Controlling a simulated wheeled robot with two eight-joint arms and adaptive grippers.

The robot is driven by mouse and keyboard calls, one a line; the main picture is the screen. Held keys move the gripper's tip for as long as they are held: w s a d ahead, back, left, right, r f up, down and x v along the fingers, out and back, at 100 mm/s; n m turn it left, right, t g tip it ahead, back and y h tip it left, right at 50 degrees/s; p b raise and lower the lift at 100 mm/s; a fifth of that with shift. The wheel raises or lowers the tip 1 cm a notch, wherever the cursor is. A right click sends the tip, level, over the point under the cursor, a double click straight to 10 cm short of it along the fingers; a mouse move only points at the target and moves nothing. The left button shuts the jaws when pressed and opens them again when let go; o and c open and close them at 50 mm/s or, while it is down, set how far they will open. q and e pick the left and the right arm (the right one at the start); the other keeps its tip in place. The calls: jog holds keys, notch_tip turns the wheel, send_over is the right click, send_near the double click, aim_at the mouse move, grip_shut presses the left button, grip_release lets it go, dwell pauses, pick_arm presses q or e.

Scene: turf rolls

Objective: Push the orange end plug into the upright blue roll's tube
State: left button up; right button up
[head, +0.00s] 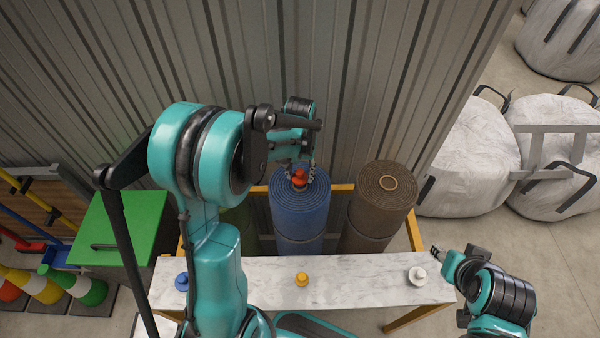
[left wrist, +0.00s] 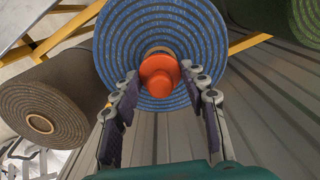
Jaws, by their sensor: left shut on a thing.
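The blue roll (head: 299,218) stands upright behind the bench, with its spiral top facing up. The orange end plug (head: 299,178) is over the middle of that top. In the left wrist view the plug (left wrist: 159,76) covers most of the roll's tube (left wrist: 158,50), whose brownish rim shows just behind it. I cannot tell how deep the plug sits, if at all. My left gripper (head: 301,170) reaches down from above, its fingers on either side of the plug, shut on it. My right gripper (head: 440,255) is at the bench's right end; its jaws are unclear.
A brown roll (head: 381,205) stands right of the blue one; a green roll is partly hidden behind my left arm. The pale bench (head: 350,283) holds a blue plug (head: 182,281), a yellow plug (head: 301,279) and a white plug (head: 417,276). A corrugated wall (head: 290,60) is close behind.

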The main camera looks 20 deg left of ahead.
aim_at(300, 179)
pick_arm(q)
jog(key=shift+f+b, duration=1.6)
jog(key=shift+f, duration=0.1)
dwell(0.4)
jog(key=o, duration=1.2)
jog(key=shift+o, duration=0.2)
jog(key=shift+r, duration=0.1)
notch_tip(300, 179, up, 12)
jog(key=s+d+f+m+t+b, duration=0.1)
jog(key=s+d+f+t+b, duration=0.1)
jog(key=s, duration=0.5)
jog(key=s+d+f+m+t+b, duration=0.1)
jog(key=s+d+f+t+b, duration=0.1)
jog(key=s, duration=0.6)
jog(key=d+t+b, duration=0.1)
jog(key=d+t, duration=0.1)
jog(key=t, duration=0.1)
jog(key=shift+d+f, duration=0.25)
jog(key=shift+f, duration=0.15)
